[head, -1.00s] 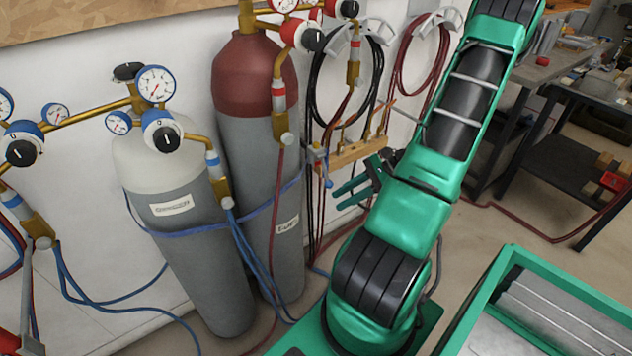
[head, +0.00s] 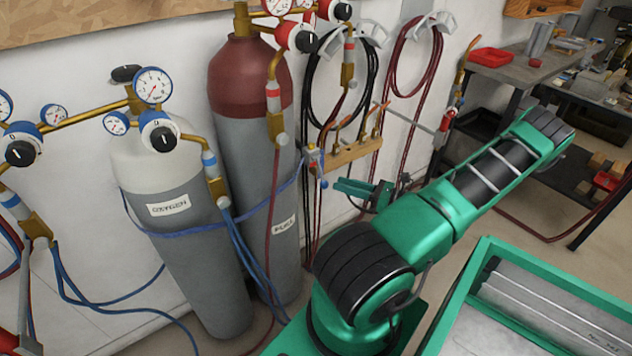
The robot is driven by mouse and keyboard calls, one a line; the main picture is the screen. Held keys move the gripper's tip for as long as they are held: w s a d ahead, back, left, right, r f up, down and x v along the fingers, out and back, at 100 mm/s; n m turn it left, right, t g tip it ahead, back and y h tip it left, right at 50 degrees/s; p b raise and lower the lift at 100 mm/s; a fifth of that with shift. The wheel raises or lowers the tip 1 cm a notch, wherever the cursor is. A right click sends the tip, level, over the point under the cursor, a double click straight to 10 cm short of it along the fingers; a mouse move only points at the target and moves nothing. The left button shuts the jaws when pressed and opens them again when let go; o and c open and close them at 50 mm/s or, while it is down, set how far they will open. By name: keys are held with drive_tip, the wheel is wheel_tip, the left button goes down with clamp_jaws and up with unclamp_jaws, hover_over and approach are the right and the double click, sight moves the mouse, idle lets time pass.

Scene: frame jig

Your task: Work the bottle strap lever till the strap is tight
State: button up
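The blue strap (head: 185,233) runs around the grey-white oxygen bottle (head: 190,265) and the red-topped fuel bottle (head: 240,160). It rises at the right to a small buckle with a lever (head: 312,157) by the wall, beside the hose rack. The lever is small here, and its exact angle and the strap's tension are hard to tell. My gripper (head: 350,194) is green, to the right of and below the lever, clear of it. Its fingers point left and look apart, with nothing seen between them. My forearm partly hides the space behind the gripper.
A wooden torch rack (head: 355,153) on the wall sits just above my gripper, with black and red hoses hanging around it. Gauges and regulators (head: 155,85) stick out over the bottles. A green-edged bin (head: 455,310) stands at front right, and a workbench (head: 500,72) behind.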

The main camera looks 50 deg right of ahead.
sight(322, 178)
drive_tip(key=x, duration=0.8)
drive_tip(key=shift+c, duration=0.6)
clamp_jaws()
drive_tip(key=shift+a+f, duration=0.1)
